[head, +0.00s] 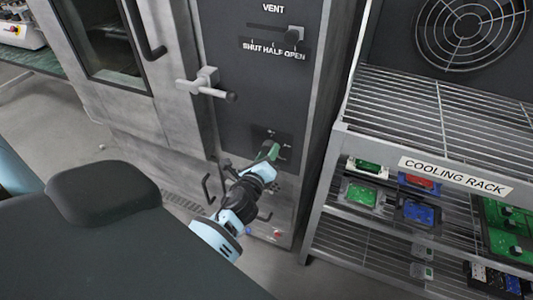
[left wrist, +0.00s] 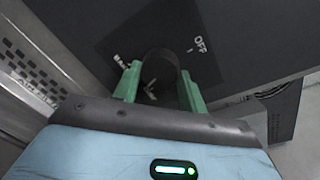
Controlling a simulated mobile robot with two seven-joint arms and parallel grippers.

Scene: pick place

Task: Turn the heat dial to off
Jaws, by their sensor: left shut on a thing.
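The heat dial (left wrist: 160,64) is a dark round knob on a dark plate on the oven's front, below the vent slider. In the left wrist view it sits between the two green fingers of my left gripper (left wrist: 158,82), which are shut on it. The OFF label is at the dial's upper right and a partly covered label starting "BA" is at its left. I cannot tell which way the dial points. In the head view my left gripper (head: 268,154) reaches the plate and hides most of the dial. My right gripper is not in view.
The oven (head: 258,90) has a door handle (head: 205,84) left of the panel and a vent slider (head: 291,33) above. A wire cooling rack (head: 340,150) with several coloured boards on its shelves stands close to the right. Grey floor shows at the left.

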